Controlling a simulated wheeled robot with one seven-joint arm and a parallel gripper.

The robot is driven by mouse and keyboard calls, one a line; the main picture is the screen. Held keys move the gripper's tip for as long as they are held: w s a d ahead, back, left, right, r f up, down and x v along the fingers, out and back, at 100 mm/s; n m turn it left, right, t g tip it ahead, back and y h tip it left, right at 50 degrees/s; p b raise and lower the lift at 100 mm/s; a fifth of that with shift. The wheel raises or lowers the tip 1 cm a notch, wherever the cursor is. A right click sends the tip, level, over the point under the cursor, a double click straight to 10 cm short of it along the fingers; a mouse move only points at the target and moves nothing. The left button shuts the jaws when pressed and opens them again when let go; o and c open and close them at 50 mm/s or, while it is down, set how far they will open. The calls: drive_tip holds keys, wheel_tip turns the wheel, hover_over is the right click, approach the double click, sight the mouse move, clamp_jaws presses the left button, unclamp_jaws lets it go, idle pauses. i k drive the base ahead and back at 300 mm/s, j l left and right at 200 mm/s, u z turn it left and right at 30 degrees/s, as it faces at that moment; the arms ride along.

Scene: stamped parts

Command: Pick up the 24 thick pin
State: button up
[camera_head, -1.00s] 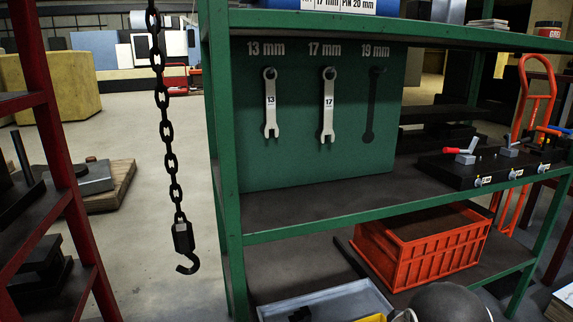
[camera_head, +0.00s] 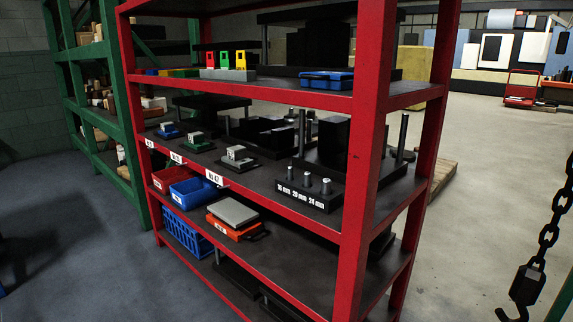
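A small black holder (camera_head: 306,200) stands on the middle shelf of the red rack, near its front edge. Its white labels appear to read 16 mm, 20 mm and 24 mm from left to right. Three grey metal pins stand upright in it. The pin above the 24 mm label, the 24 thick pin (camera_head: 326,186), is the rightmost, close to the red corner post. Its lower part is hidden in the holder. My gripper is not in view.
The red rack's front post (camera_head: 362,160) rises just right of the holder. Dark die blocks with tall posts stand behind it. A small block on a plate (camera_head: 238,157) sits to the left. A chain with a hook (camera_head: 526,285) hangs at right. The floor at left is clear.

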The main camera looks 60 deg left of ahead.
sight(326, 183)
drive_tip(key=j+u, duration=0.1)
drive_tip(key=j, duration=1.05)
drive_tip(key=i+j+u, duration=0.15)
drive_tip(key=j, duration=0.4)
drive_tip(key=j+u, duration=0.1)
drive_tip(key=j, duration=0.45)
drive_tip(key=i+j+u, duration=0.1)
drive_tip(key=j, duration=0.5)
drive_tip(key=i+j, duration=0.1)
drive_tip(key=j, duration=0.45)
drive_tip(key=z, duration=0.25)
